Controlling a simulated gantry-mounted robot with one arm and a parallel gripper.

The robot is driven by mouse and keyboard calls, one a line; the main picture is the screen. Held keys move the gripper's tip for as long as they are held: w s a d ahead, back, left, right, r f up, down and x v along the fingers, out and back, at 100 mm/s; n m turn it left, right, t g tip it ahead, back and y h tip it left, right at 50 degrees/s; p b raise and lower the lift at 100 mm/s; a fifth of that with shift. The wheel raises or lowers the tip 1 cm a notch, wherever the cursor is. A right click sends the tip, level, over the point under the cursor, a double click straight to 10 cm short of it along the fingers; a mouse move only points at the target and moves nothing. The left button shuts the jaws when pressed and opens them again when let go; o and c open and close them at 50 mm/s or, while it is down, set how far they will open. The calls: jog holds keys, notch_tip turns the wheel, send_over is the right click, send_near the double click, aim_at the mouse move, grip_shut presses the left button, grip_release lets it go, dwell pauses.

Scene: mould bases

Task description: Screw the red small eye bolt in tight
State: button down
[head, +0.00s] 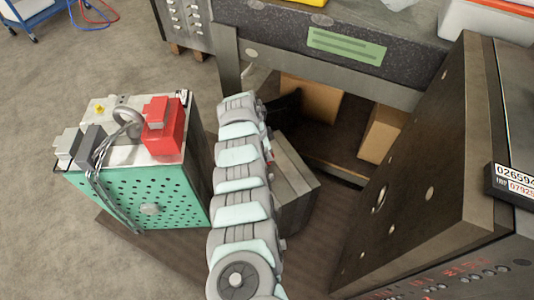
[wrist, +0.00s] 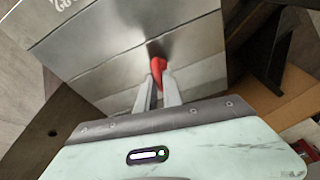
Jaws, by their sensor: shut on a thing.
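The red small eye bolt (wrist: 158,65) shows in the wrist view against the side face of a steel mould base (wrist: 100,50). My gripper (wrist: 158,82) has its two narrow fingers closed on the bolt's near end. The bolt's far end meets the face beside a dark shadow; its thread is not visible, so I cannot tell how deep it sits. In the head view the grey mould base (head: 297,190) stands low, right of my arm. My arm hides most of its left part, and the gripper is not clearly visible there.
A green perforated mould base (head: 140,205) with red and grey fittings stands at the left. A large dark plate (head: 425,170) stands at the right. Behind is a granite-topped bench (head: 330,60) with cardboard boxes (head: 310,100) beneath. Open floor (head: 50,250) lies at the far left.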

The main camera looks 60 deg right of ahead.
jog(key=shift+r+m, duration=0.15)
jog(key=shift+m, duration=0.15)
jog(key=shift+d+m, duration=0.15)
jog(key=shift+m, duration=0.65)
jog(key=shift+m+y, duration=0.3)
jog(key=shift+m, duration=0.2)
jog(key=c, duration=1.4)
grip_release()
jog(key=shift+s+d+p+v, duration=0.1)
jog(key=shift+s+p+v, duration=0.05)
jog(key=shift+p+v, duration=0.55)
jog(key=shift+s+d+p+v, duration=0.15)
jog(key=shift+p+v, duration=0.3)
jog(key=shift+v, duration=0.45)
jog(key=shift+s+d+p+v, duration=0.1)
jog(key=shift+p+v, duration=0.45)
jog(key=shift+v, duration=0.25)
jog(key=shift+c, duration=0.2)
